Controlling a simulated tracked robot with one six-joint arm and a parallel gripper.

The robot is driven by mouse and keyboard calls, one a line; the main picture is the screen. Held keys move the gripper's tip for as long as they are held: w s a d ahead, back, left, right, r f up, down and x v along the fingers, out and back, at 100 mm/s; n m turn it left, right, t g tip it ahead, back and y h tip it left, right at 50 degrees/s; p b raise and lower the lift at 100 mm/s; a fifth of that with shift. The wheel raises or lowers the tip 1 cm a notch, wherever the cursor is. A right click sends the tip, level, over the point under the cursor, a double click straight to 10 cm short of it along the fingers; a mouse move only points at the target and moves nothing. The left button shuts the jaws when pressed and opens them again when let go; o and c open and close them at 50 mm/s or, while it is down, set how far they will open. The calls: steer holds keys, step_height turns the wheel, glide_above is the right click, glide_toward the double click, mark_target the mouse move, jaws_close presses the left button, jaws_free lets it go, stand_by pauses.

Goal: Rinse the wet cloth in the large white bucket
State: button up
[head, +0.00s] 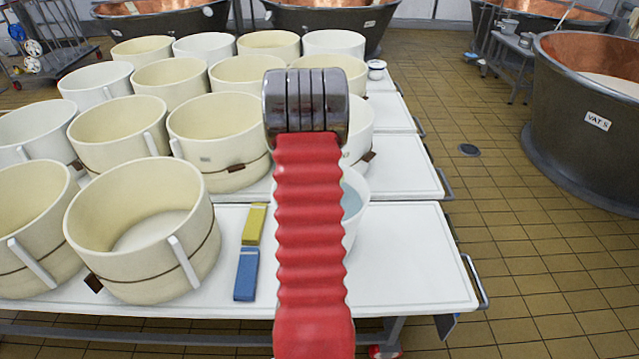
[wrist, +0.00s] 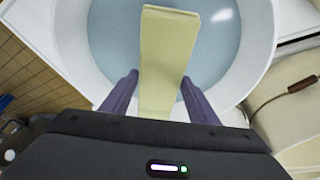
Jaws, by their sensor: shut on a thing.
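In the wrist view my gripper (wrist: 160,98) is shut on a pale yellow folded cloth (wrist: 168,45). The cloth reaches out past the purple fingers, over the large white bucket (wrist: 262,50) with bluish water (wrist: 215,55) in it. I cannot tell whether the cloth touches the water. In the head view my red arm hides my gripper, the cloth and most of the bucket; only the bucket's right side (head: 357,222) and a little water show on the front table.
A yellow block (head: 254,223) and a blue block (head: 246,274) lie on the white table (head: 420,270) left of my arm. Several cream moulds (head: 146,240) crowd the tables to the left and behind. A copper vat (head: 575,140) stands at right. The table's front right is clear.

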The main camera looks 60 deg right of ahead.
step_height(320, 180, down, 7)
steer(key=shift+f, duration=0.2)
stand_by(0.7)
steer(key=shift+r, duration=0.15)
stand_by(1.6)
steer(key=shift+r, duration=7.75)
